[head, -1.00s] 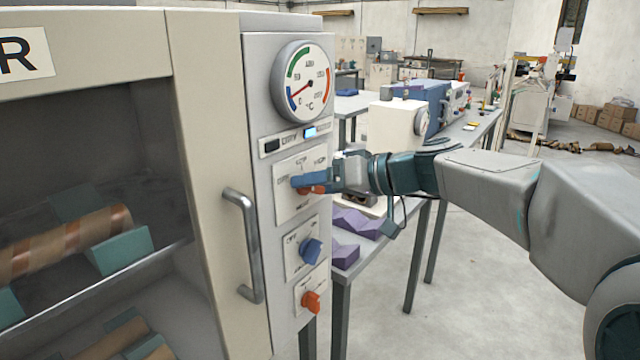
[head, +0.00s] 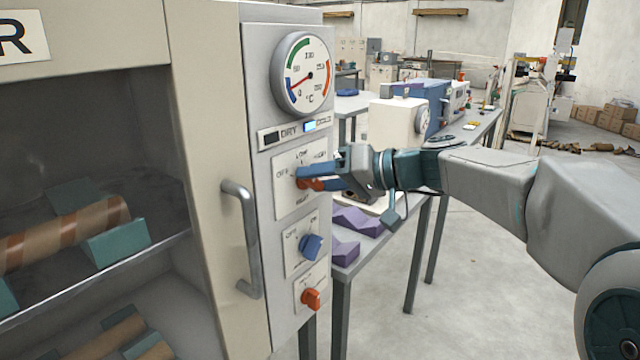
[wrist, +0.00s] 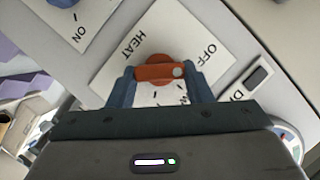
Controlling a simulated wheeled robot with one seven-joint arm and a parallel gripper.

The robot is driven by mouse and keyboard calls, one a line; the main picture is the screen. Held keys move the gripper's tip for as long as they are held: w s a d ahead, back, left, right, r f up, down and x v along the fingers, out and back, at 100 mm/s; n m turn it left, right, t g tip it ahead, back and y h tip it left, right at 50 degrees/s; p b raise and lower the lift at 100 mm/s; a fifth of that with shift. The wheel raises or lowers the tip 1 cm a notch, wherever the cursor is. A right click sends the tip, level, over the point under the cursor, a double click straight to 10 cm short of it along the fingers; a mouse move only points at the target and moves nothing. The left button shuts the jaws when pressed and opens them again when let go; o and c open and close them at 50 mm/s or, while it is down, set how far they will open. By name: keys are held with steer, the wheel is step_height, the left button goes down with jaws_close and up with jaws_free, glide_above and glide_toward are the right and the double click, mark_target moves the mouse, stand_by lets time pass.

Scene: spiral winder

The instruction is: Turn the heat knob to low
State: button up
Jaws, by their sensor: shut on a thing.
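The heat knob (wrist: 155,73) is an orange-red bar knob with a pale dot at one end. In the wrist view its bar lies across the picture, the dot end on the right, between the OFF and LOW marks. My gripper (wrist: 161,82) has one blue finger at each end of the bar and is shut on it. In the head view my gripper (head: 308,176) covers most of the knob on the white plate (head: 285,207) marked OFF, LOW, HIGH and HEAT. Only some of the knob's orange shows below the fingers.
A dial gauge (head: 303,73) and the DRY/HOLD lights (head: 295,134) are above. A blue knob (head: 310,247) and an orange knob (head: 311,299) are below. The door handle (head: 243,240) sticks out on the left. A table with purple blocks (head: 357,222) stands behind my arm.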

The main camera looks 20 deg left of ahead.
steer(key=m+y+b, duration=0.1)
steer(key=m, duration=0.1)
steer(key=m+g+y, duration=0.1)
steer(key=m, duration=0.1)
steer(key=m+y+b, duration=0.1)
steer(key=m, duration=0.2)
steer(key=shift+w+d+f+g+b, duration=0.1)
steer(key=shift+w+f+g+b, duration=0.05)
steer(key=shift+f+g+b, duration=0.2)
steer(key=shift+m, duration=0.3)
steer(key=o, duration=1)
steer(key=d, duration=1.4)
